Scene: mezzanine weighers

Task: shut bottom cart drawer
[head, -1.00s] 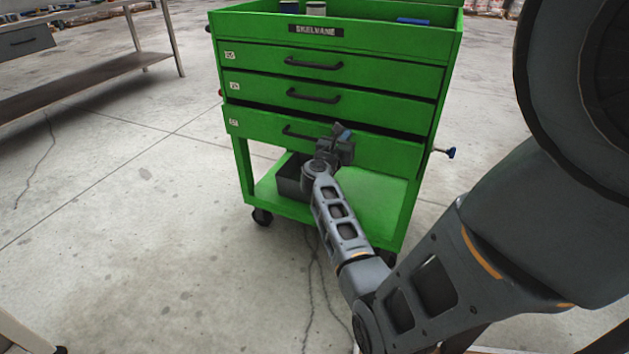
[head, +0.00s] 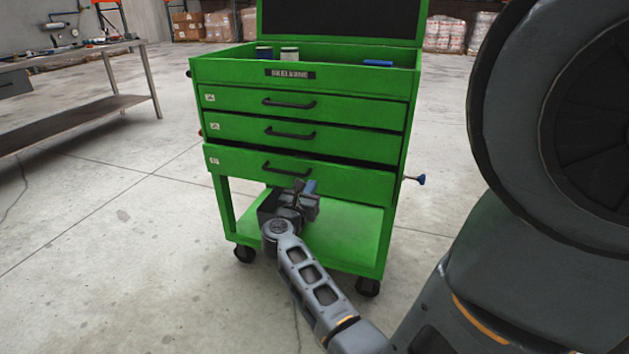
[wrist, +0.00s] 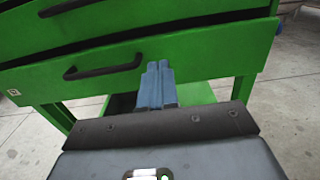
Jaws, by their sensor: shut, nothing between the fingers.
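The green cart (head: 300,100) stands ahead with three drawers. Its bottom drawer (head: 345,180) sticks out a little past the two drawers above, with a dark gap along its top edge. The bottom drawer's black handle (head: 285,170) is left of the drawer's middle; in the wrist view the handle (wrist: 103,68) is left of my fingers. My gripper (head: 305,187) is shut and empty, at the lower part of the bottom drawer's front. In the wrist view its blue fingertips (wrist: 157,68) point at the drawer front (wrist: 205,60); I cannot tell whether they touch it.
A blue-tipped knob (head: 420,179) juts from the cart's right side. A workbench (head: 75,110) stands at the left. The floor between is clear.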

